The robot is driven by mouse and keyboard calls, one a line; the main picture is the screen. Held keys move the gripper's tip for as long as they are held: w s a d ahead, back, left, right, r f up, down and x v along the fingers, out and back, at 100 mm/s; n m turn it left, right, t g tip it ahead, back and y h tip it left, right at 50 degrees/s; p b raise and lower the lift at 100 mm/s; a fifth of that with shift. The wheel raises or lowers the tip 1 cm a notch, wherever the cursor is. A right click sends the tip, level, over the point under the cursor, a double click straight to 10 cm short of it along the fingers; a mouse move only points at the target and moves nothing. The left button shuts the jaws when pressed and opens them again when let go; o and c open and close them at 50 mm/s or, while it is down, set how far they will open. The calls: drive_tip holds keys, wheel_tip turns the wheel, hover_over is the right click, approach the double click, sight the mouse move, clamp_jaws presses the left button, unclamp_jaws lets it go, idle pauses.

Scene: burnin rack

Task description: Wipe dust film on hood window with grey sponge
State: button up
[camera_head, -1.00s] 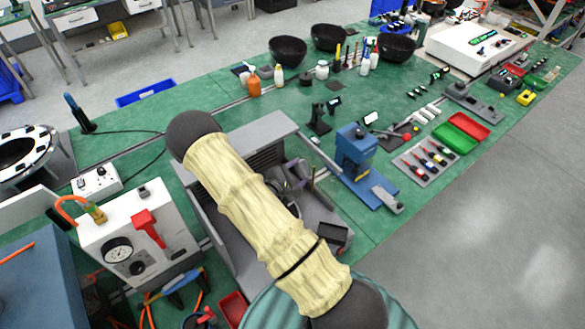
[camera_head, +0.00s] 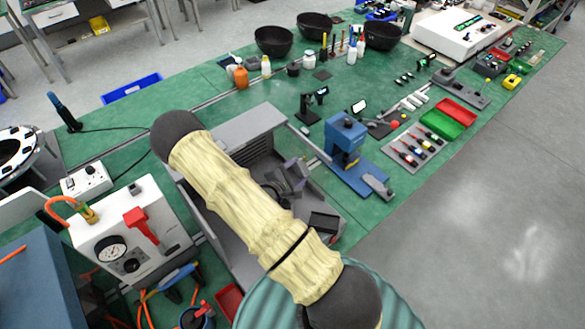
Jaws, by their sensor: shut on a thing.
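The grey hood (camera_head: 252,122) is an open-topped box on the green bench, in the middle of the view. My yellow-sleeved arm crosses in front of it and hides much of its inside. My gripper (camera_head: 285,186) shows only in part, dark and small, inside the hood just right of the sleeve. It is shut on a small greyish block, seemingly the grey sponge (camera_head: 298,170); its fingertips are hard to make out. I cannot clearly make out the hood window or any dust film, nor whether the sponge touches a surface.
A white box with a gauge and red lever (camera_head: 130,232) stands left of the hood. A blue press (camera_head: 345,140) stands close on its right. Black bowls (camera_head: 273,41) and bottles stand farther back. A dark block (camera_head: 323,222) lies at the hood's right front.

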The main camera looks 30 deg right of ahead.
drive_tip(key=shift+r, duration=0.15)
drive_tip(key=shift+d+r+p, duration=0.15)
drive_tip(key=shift+r+p, duration=0.6)
drive_tip(key=shift+r, duration=0.05)
drive_tip(key=shift+w+a, duration=0.25)
drive_tip(key=shift+w, duration=0.75)
drive_tip(key=shift+w+a, duration=0.2)
drive_tip(key=shift+w, duration=0.8)
drive_tip(key=shift+w+f, duration=0.1)
drive_tip(key=shift+w+a, duration=0.2)
drive_tip(key=shift+w, duration=0.75)
drive_tip(key=shift+w+a, duration=0.15)
drive_tip(key=shift+w, duration=0.8)
